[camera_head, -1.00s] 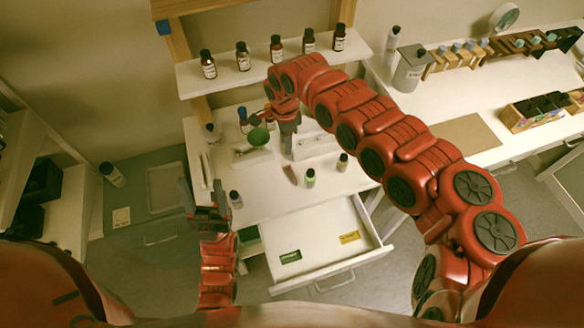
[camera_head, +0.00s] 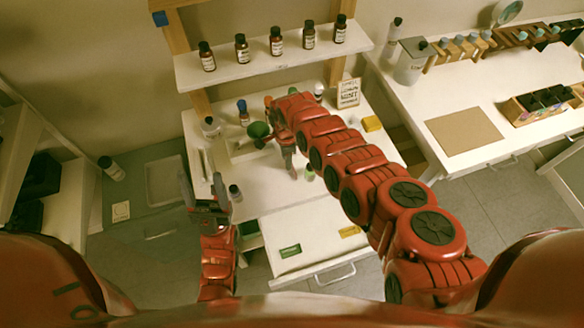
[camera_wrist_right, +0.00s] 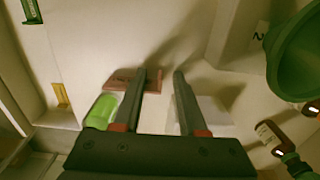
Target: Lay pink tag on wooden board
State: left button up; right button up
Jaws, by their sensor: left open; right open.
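The pink tag (camera_wrist_right: 118,80) lies flat on the white desk in the right wrist view, with its middle behind my right gripper's left finger. In the head view it is hidden or nearly hidden by my right gripper. My right gripper (camera_wrist_right: 160,76) is open, its fingers above the desk at the tag's right part; I cannot tell whether they touch it. It also shows in the head view (camera_head: 292,174). The flat brown wooden board (camera_head: 465,131) lies bare on the right-hand counter. My left gripper (camera_head: 203,181) is open and empty at the desk's left edge.
A shelf (camera_head: 275,66) with several brown bottles is above the desk. An open drawer (camera_head: 315,240) juts out in front. A compartment box (camera_head: 538,108) sits beside the board.

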jog(key=shift+c, duration=0.3)
grip_shut()
dwell(0.3)
